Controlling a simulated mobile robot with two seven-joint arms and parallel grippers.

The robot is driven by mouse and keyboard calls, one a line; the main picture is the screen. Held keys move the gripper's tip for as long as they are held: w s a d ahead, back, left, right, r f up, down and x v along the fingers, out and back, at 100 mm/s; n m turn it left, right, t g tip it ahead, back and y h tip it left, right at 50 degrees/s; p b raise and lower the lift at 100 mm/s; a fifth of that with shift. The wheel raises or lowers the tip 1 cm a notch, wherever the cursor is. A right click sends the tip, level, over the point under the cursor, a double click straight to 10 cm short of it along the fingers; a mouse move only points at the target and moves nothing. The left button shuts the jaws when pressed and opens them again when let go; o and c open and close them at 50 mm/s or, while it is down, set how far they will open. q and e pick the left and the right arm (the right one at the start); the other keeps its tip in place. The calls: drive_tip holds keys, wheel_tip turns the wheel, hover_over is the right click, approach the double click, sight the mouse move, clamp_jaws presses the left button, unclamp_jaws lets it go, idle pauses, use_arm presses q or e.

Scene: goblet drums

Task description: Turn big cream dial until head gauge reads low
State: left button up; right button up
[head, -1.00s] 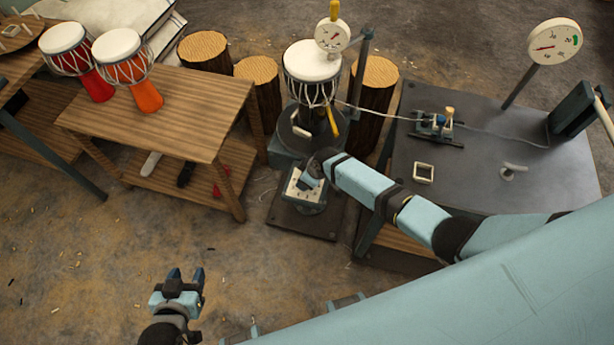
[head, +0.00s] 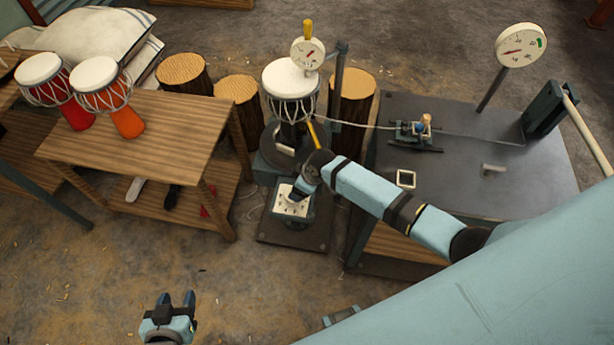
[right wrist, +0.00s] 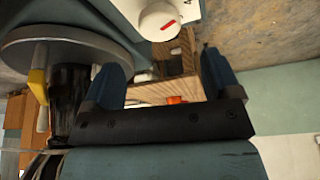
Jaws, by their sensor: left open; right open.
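A big cream dial (right wrist: 160,20) with a red mark sits on a white panel, seen at the top of the right wrist view. In the head view the white panel (head: 291,203) is on a low stand below the drum, and my right gripper (head: 300,188) hides part of it. In the right wrist view my right gripper (right wrist: 160,78) is open, with the dial beyond its fingers, apparently not gripped. A small round gauge (head: 307,54) stands at the white-headed drum (head: 290,78); its reading is too small to tell. My left gripper (head: 176,300) is open and empty, over the floor.
A larger gauge (head: 521,45) with a red needle and green mark stands on a post by the dark table (head: 465,180). A wooden bench (head: 150,135) with two red-orange drums is at left. Log stumps (head: 351,100) flank the drum. The front floor is open.

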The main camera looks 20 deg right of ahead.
drive_tip(key=shift+v, duration=2.9)
drive_tip(key=shift+a, duration=0.1)
drive_tip(key=s+r+m+t+p, duration=0.2)
drive_tip(key=s+r+t, duration=0.1)
drive_tip(key=s, duration=0.7)
drive_tip(key=s+r+m+t+p, duration=0.1)
drive_tip(key=s+r+m+t, duration=0.2)
drive_tip(key=s+r, duration=0.3)
drive_tip(key=s+t, duration=0.1)
drive_tip(key=s, duration=0.3)
drive_tip(key=shift+s+a+m+t+p, duration=0.3)
drive_tip(key=shift+s+p, duration=0.05)
drive_tip(key=shift+p, duration=0.05)
drive_tip(key=shift+f, duration=0.1)
